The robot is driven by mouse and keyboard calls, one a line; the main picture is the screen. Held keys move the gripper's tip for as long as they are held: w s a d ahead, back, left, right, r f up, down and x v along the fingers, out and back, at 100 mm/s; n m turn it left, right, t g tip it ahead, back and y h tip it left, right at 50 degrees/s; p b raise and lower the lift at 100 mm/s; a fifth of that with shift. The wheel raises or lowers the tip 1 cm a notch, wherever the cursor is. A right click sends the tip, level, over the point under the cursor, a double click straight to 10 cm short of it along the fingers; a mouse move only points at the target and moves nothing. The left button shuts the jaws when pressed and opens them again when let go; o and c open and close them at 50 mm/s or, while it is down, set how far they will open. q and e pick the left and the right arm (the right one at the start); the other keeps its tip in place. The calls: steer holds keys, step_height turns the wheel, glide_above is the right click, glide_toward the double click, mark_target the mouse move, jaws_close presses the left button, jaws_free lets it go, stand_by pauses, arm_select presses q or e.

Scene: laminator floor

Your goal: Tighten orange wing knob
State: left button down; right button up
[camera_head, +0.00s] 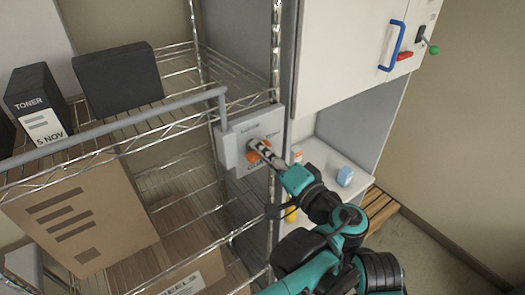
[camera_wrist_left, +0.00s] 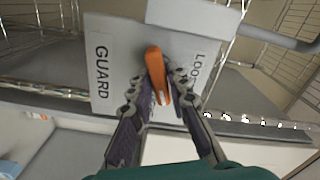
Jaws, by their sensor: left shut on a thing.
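The orange wing knob (camera_head: 254,157) sits on a light grey guard box mounted at the front post of the wire shelf. In the left wrist view the knob (camera_wrist_left: 156,66) stands out from the grey plate (camera_wrist_left: 115,75), which reads "GUARD" and, partly covered, "LOO...". My left gripper (camera_head: 261,147) reaches the knob from the lower right. In the left wrist view its two fingers (camera_wrist_left: 160,88) are on either side of the knob, shut on it. The fingers hide part of the knob and the lettering. My right gripper is not in view.
A grey guard bar (camera_head: 130,122) runs left from the box across the shelf front. The wire shelf holds a toner box (camera_head: 38,100), a black box (camera_head: 118,80) and cardboard boxes (camera_head: 82,215). A white cabinet (camera_head: 345,45) with a blue handle (camera_head: 393,46) stands at right.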

arm_select(q)
steer(key=m, duration=0.3)
steer(key=shift+a+b, duration=0.1)
steer(key=shift+b, duration=0.25)
steer(key=shift+r+m, duration=0.1)
steer(key=shift+m, duration=0.8)
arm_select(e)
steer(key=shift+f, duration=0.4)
arm_select(q)
steer(key=c, duration=1.5)
jaws_free()
steer(key=shift+c, duration=0.2)
steer(key=shift+w+a, duration=0.25)
steer(key=shift+w, duration=0.1)
steer(key=shift+s+d, duration=0.15)
steer(key=shift+d, duration=0.05)
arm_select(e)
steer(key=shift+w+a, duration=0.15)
